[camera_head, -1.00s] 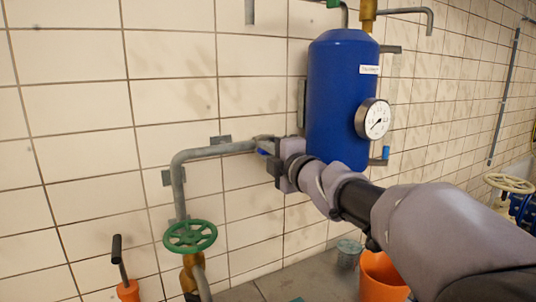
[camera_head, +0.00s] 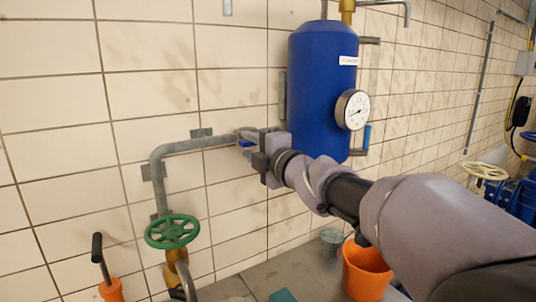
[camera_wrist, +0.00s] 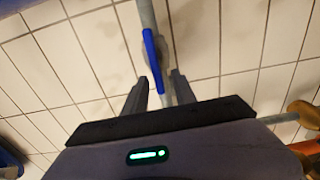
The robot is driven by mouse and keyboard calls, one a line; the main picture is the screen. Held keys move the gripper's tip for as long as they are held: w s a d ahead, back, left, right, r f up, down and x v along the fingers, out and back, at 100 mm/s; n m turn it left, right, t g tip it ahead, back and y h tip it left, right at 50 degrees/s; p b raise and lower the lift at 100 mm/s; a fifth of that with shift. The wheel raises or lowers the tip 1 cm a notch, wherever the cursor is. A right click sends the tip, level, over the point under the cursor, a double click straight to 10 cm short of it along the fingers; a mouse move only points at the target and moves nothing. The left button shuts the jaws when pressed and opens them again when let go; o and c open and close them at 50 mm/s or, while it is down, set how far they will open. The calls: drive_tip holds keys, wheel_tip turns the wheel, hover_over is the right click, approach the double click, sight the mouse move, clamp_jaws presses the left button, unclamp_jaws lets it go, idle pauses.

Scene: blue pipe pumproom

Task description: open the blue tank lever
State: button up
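The blue lever (camera_head: 246,143) sits on the grey pipe (camera_head: 195,144) that runs to the blue tank (camera_head: 322,92). In the wrist view the blue lever (camera_wrist: 152,55) points toward my gripper (camera_wrist: 160,90). The two dark fingers are open, with the lever's near end between their tips and a gap on each side. Nothing is held. In the head view my gripper (camera_head: 257,148) is just right of the lever, at the tank's left side. The pipe behind the lever is partly hidden by my gripper.
A round gauge (camera_head: 353,110) and a small blue-handled valve (camera_head: 366,137) are on the tank's right. A green handwheel (camera_head: 172,231) stands lower left. An orange bucket (camera_head: 366,270) is on the floor below my arm. The tiled wall (camera_head: 60,120) is close behind the pipe.

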drive_tip(key=p+v, duration=0.2)
drive_tip(key=v, duration=1.3)
drive_tip(key=shift+s+d, duration=0.3)
